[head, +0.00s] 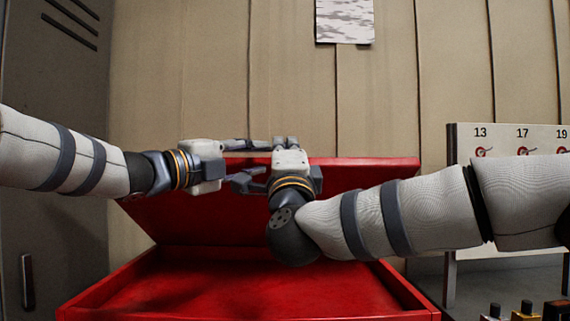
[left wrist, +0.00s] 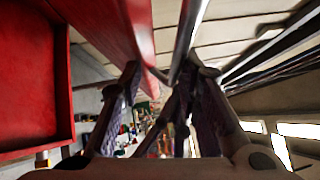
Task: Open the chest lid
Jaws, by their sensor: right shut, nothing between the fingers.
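The red chest (head: 250,292) stands open in front of me, its empty-looking red inside showing at the bottom of the head view. Its lid (head: 375,180) is raised and leans back, with the top edge behind my grippers; red panels of the chest (left wrist: 30,75) also show in the left wrist view. My left gripper (head: 262,160) points right along the lid's upper edge, fingers apart. My right gripper (head: 285,141) is shut, pointing away at the lid's top edge close beside the left fingertips. Whether either touches the lid is hidden.
A grey locker (head: 55,160) stands at the left. A numbered white board with red hooks (head: 500,138) stands at the right, partly behind my right arm. Small knobbed items (head: 525,310) sit at the lower right. A beige panelled wall (head: 200,75) with a pinned sheet (head: 344,20) is behind.

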